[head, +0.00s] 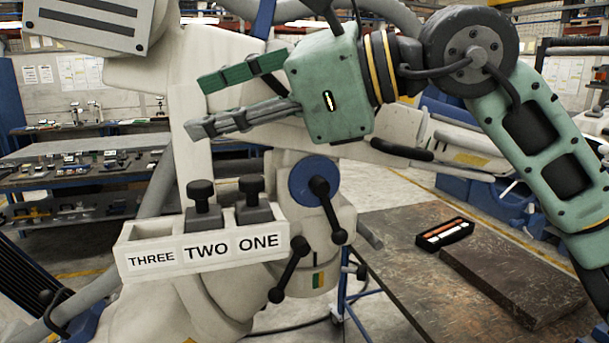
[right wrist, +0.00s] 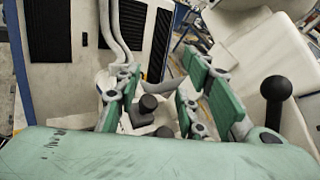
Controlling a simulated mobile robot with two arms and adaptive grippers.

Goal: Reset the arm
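Black-topped plugs stand upright in slot TWO (head: 203,205) and slot ONE (head: 254,200); slot THREE looks empty. Black ball-ended levers (head: 328,210) (head: 288,268) stick out of the joint right of the box. My right gripper (head: 200,106) is open and empty, above the box. In the right wrist view, a dark knob (right wrist: 148,103) shows between its spread fingers, apart from them. My left gripper is not in view.
A worn table (head: 400,280) at the lower right bears a dark slab (head: 525,280) and a black case (head: 445,233) with orange and white items. Shelves (head: 85,185) stand at the back left. A ball-ended lever (right wrist: 276,88) is right of the fingers in the wrist view.

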